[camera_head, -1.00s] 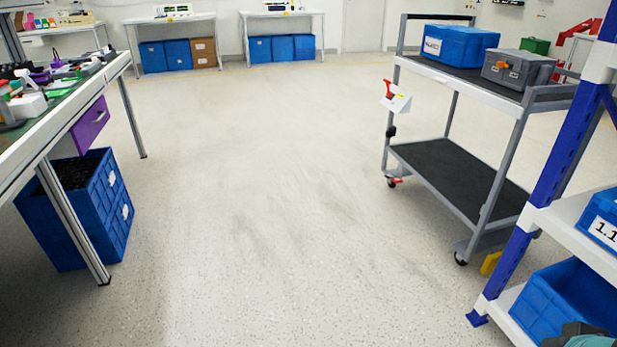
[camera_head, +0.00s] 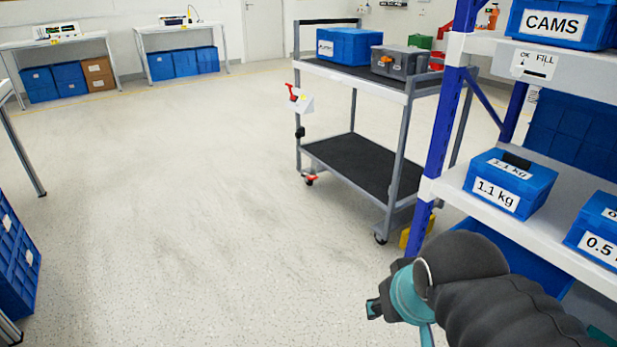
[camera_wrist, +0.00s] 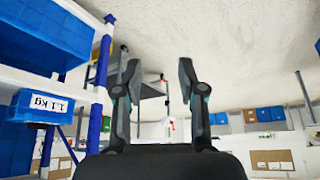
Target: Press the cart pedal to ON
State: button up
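The grey cart (camera_head: 352,160) stands beyond the shelf, right of the picture's middle in the head view. A small red pedal (camera_head: 311,178) sits low at its near left leg, by the caster. A red lever (camera_head: 292,91) with a white plate is higher on the same post. My gripper (camera_head: 375,302) is at the lower right of the head view, well short of the cart and apart from it. In the wrist view my gripper (camera_wrist: 160,72) has its two fingers spread with nothing between them. The cart (camera_wrist: 152,88) shows there, small and upside down, beyond the fingers.
A shelf with a blue post (camera_head: 446,120) and blue boxes (camera_head: 510,182) stands close on the right, beside my arm. A blue box (camera_head: 348,46) and a grey case (camera_head: 400,62) are on the cart's top. The floor (camera_head: 190,190) left of the cart is clear.

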aim_at(311, 176)
jog(key=u, duration=0.2)
jog(key=i, duration=2.8)
jog(key=u, duration=0.1)
